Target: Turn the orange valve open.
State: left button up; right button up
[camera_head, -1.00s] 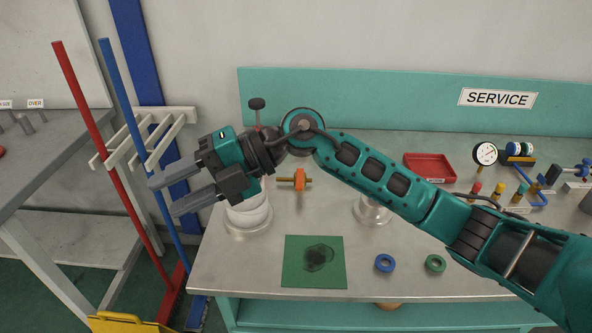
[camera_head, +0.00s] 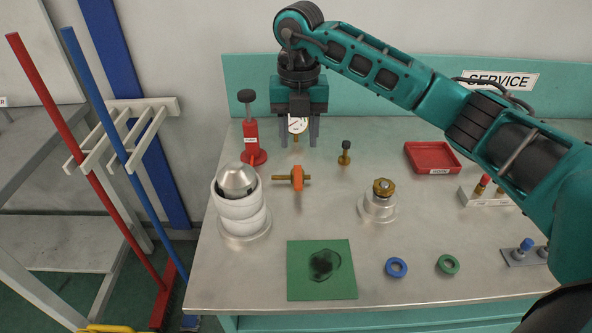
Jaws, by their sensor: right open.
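The orange valve (camera_head: 297,178) sits on the steel bench, left of its middle, with a brass pipe stub on each side. My right gripper (camera_head: 296,138) is open and points downward behind and above the valve, apart from it. A white-faced gauge (camera_head: 298,125) shows between its fingers, farther back; I cannot tell its exact distance from them. My left gripper is not in view.
A brass-topped holder (camera_head: 380,203), black-capped brass fitting (camera_head: 345,153) and red tray (camera_head: 432,157) stand right. A green mat (camera_head: 321,285) lies in front.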

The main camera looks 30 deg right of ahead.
aim_at(298, 181)
notch_tip(298, 181, down, 10)
jog(key=shift+f, duration=0.25)
grip_shut()
dwell(0.5)
